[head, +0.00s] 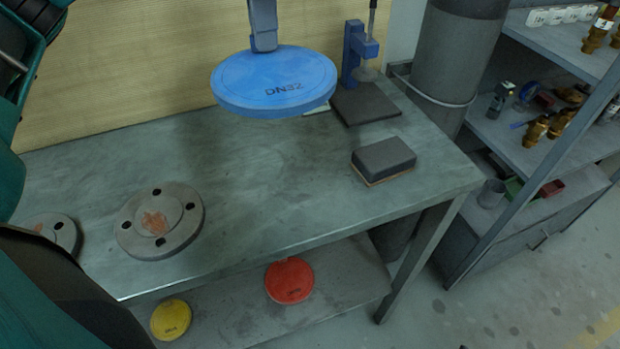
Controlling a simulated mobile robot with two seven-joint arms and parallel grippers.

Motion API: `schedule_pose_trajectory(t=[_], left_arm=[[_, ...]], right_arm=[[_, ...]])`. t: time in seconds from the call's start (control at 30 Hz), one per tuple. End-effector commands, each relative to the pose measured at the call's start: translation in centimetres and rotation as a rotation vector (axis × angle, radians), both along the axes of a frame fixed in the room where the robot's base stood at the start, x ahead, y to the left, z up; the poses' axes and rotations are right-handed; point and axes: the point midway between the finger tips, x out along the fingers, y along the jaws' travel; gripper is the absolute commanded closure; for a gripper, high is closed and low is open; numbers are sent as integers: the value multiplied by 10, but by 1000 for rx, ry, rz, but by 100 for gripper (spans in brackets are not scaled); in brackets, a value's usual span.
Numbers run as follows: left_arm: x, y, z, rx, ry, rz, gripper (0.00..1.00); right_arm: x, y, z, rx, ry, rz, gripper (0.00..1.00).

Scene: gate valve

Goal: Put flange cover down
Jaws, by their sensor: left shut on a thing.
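A round blue flange cover marked DN32 (275,80) hangs above the back of the workbench, tilted so that its face shows. My left gripper (264,42) is shut on the cover at its far rim, and the rest of it runs out of the top of the picture. A gap shows between the cover and the bench top. A red cover (289,281) and a yellow cover (171,319) lie on the lower shelf. My right gripper is not in view.
The metal workbench (290,205) is clear in the middle. A dark block (384,160) lies right. A blue stand (358,52) is at the back. Shelving (560,75) stands far right.

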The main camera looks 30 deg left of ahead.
Motion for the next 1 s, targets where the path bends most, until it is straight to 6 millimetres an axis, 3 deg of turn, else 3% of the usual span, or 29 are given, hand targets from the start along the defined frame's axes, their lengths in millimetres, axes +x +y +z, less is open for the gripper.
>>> schedule_pose_trajectory(t=[0.17, 0.3, 0.6, 1.0], left_arm=[[0, -1, -30, -1, 6, 3, 100], [-1, 0, -67, 0, 6, 5, 100], [-1, 0, -137, 1, 4, 4, 100], [-1, 0, -177, 1, 3, 4, 100]], right_arm=[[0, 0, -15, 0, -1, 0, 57], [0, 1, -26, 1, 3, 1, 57], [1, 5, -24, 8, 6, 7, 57], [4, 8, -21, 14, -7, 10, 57]])
